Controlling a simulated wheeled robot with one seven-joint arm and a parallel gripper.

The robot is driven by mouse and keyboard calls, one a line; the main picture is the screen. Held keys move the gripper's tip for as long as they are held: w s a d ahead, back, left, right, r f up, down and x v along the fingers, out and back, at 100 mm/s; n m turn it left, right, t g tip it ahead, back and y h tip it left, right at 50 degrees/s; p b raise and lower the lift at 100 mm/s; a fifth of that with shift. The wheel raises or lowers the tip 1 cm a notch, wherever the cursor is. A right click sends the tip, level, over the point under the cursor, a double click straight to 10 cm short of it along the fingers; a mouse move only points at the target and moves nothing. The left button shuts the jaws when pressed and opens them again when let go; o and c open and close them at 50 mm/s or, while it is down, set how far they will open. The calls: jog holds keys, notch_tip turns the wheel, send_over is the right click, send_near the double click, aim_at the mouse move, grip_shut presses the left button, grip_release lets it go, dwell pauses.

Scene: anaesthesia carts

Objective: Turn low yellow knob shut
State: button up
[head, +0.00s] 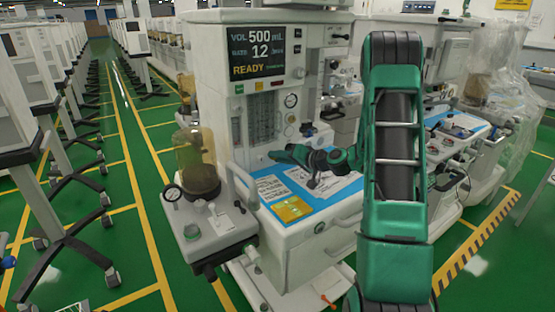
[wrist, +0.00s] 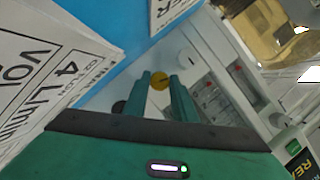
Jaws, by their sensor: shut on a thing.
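The yellow knob (wrist: 159,82) shows in the wrist view as a small round disc on the pale front of the machine. My gripper (wrist: 161,77) has its two green fingers on either side of the knob and is shut on it. In the head view my gripper (head: 273,155) reaches left over the blue worktop to the machine's panel, and the yellow knob is hidden there. How far the knob is turned cannot be told.
Papers and a yellow card (head: 292,208) lie on the blue worktop (head: 318,203). An amber canister (head: 196,160) stands at the left.

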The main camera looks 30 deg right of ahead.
jog(key=shift+d+f+m+t+y, duration=0.15)
jog(key=shift+m+y, duration=0.15)
jog(key=shift+m, duration=0.25)
jog(key=shift+d+f+m+t+y, duration=0.15)
jog(key=shift+m+y, duration=0.15)
jog(key=shift+m, duration=0.25)
jog(key=shift+a, duration=0.1)
jog(key=o, duration=0.8)
jog(key=shift+r, duration=0.1)
jog(key=shift+c, duration=0.2)
jog(key=v, duration=1)
jog(key=shift+s, duration=0.35)
